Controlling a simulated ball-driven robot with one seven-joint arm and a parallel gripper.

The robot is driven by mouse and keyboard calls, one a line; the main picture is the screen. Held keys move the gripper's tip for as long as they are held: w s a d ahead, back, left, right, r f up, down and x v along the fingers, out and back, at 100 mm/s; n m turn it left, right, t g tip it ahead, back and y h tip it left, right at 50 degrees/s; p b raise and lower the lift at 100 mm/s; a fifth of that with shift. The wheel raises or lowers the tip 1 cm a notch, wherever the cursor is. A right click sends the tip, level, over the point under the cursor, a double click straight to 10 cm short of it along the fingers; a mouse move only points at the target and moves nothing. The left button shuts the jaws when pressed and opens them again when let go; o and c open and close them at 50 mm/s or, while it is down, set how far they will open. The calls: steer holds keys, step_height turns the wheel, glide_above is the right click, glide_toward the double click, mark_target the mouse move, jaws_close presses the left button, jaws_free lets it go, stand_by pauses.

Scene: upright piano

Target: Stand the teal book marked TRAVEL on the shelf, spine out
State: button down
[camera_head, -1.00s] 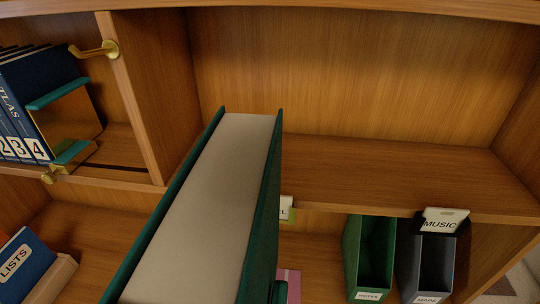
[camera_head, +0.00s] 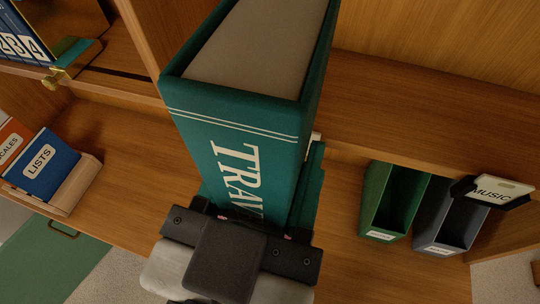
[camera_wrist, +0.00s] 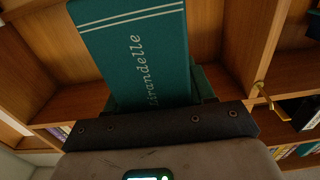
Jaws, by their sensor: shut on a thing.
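The teal TRAVEL book (camera_head: 236,140) is held upright in front of the shelf. Its spine, with white letters reading "TRAV" and two white lines, faces me, and its pale page block shows on top. My gripper (camera_head: 245,215) is shut on the lower part of the book, hiding the last letters. The wrist view shows the book (camera_wrist: 135,50) with lettering ending in "irandelle" above my gripper (camera_wrist: 155,112). The wooden shelf board (camera_head: 420,110) with an empty-looking bay lies behind and right of the book. The book hides the board's left part.
A black clip with a MUSIC card (camera_head: 494,192) sits on the board's front edge at right. Green (camera_head: 392,200) and grey (camera_head: 440,215) file boxes stand below. A LISTS book (camera_head: 40,165) sits lower left.

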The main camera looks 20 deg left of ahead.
steer(key=w+b, duration=0.1)
steer(key=w, duration=1.8)
steer(key=shift+w+d, duration=0.15)
steer(key=shift+d, duration=0.2)
steer(key=shift+r, duration=0.1)
steer(key=shift+f+b, duration=1.25)
stand_by(0.4)
steer(key=c, duration=0.7)
jaws_free()
steer(key=shift+r, duration=0.1)
steer(key=shift+c, duration=0.2)
steer(key=o, duration=0.4)
